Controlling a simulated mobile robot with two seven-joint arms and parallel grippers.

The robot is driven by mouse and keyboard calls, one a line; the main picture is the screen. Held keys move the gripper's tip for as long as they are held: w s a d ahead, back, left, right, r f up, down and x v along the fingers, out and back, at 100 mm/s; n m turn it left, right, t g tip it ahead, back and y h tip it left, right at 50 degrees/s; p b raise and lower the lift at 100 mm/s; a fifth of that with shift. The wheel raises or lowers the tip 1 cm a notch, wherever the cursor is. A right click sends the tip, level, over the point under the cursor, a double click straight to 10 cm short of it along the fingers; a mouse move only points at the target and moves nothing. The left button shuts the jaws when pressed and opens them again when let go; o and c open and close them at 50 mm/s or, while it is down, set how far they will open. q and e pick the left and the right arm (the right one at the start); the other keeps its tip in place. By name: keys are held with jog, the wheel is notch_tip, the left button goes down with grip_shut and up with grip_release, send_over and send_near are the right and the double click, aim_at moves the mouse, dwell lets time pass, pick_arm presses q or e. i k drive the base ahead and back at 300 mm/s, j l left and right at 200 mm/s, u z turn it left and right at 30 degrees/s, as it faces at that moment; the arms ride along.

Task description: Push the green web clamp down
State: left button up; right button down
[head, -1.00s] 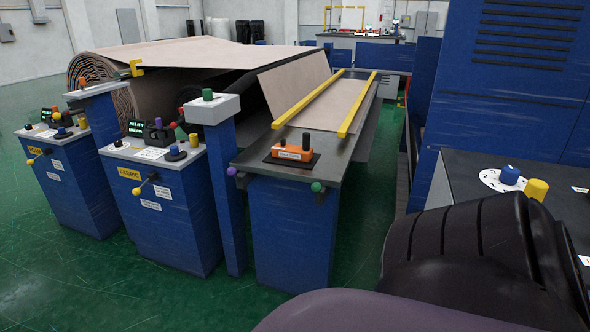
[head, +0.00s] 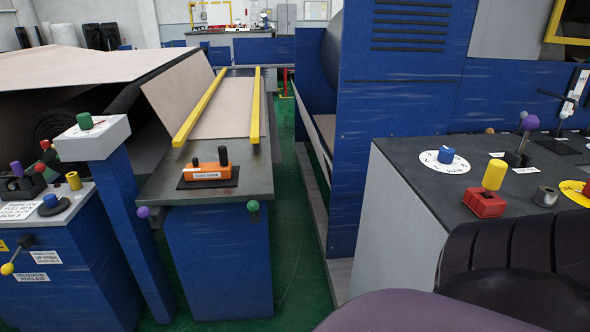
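A green ball knob (head: 253,206) sits on a short dark stem at the right front corner of the metal-topped table (head: 265,180). A purple ball knob (head: 143,212) is at the table's left front corner. A green round button (head: 84,121) sits on top of a grey box on a blue post left of the table. I cannot tell for certain which green piece is the web clamp; the green ball knob is on the table that carries the web (head: 232,107). Neither of my grippers is in view; a dark ribbed part and a purple part, probably mine, fill the lower right.
An orange block (head: 207,171) with black knobs sits on the table. Yellow bars (head: 255,105) lie along the web. A dark-topped console (head: 440,205) with a blue dial, a yellow handle on a red base and other controls stands right. Green floor (head: 300,260) is open between table and console.

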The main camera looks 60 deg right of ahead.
aim_at(253, 205)
jog(key=i+z, duration=0.2)
jog(key=z, duration=0.15)
jog(key=i+z, duration=0.15)
jog(key=z, duration=0.25)
jog(key=i+j+z, duration=0.1)
jog(key=z, duration=0.25)
jog(key=i, duration=0.1)
